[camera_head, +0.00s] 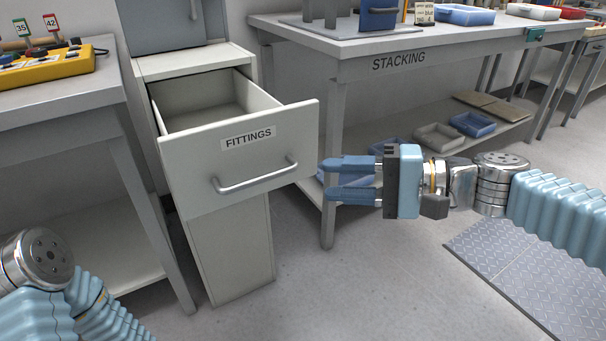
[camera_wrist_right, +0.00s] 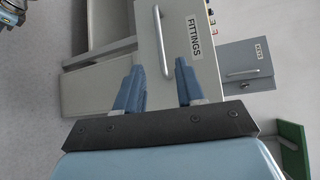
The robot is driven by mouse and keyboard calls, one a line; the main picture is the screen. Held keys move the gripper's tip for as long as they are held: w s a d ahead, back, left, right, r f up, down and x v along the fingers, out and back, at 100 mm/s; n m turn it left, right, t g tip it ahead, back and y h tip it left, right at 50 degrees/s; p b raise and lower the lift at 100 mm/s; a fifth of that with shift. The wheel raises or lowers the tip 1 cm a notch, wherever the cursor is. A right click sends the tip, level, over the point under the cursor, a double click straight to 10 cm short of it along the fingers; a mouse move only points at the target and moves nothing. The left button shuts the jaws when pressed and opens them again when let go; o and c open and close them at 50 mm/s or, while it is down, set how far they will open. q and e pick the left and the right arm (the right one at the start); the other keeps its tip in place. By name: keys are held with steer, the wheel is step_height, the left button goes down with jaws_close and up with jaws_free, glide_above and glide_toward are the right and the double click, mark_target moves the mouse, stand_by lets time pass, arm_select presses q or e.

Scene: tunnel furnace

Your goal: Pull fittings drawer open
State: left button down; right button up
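The fittings drawer (camera_head: 190,184) is pulled out of a narrow white cabinet (camera_head: 232,240), and its open inside shows empty. Its white front carries a FITTINGS label and a silver bar handle (camera_head: 255,175). The handle also shows in the right wrist view (camera_wrist_right: 163,40), beyond the fingers. My right gripper (camera_head: 326,179) is open and empty, to the right of the drawer front and apart from the handle. Its two blue fingers also show in the right wrist view (camera_wrist_right: 158,82). My left arm is at the lower left, but its gripper is not in view.
A workbench marked STACKING (camera_head: 400,62) stands right of the cabinet, with bins on its lower shelf. A table (camera_head: 60,112) with a yellow device (camera_head: 48,68) stands at the left. A metal floor plate (camera_head: 530,270) lies at the lower right. Floor before the cabinet is clear.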

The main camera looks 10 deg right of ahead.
steer(key=shift+v, duration=1.6)
steer(key=shift+a, duration=0.1)
steer(key=w+f+g+h+p, duration=0.25)
steer(key=f+h, duration=0.25)
steer(key=f, duration=1.1)
steer(key=w+f+g+h+p, duration=0.1)
steer(key=w+f+g+h, duration=0.2)
steer(key=f, duration=1.2)
steer(key=s+a+f+n+h+p, duration=0.1)
steer(key=s+a+f+n, duration=0.1)
steer(key=s+f, duration=0.3)
steer(key=s+a+f+n+h+p, duration=0.1)
steer(key=s+a+f+n, duration=0.2)
steer(key=f, duration=1)
steer(key=shift+s+a+f+g+h+p, duration=0.2)
steer(key=shift+s+a+g+h+p, duration=0.35)
steer(key=shift+s, duration=0.6)
steer(key=shift+y, duration=0.25)
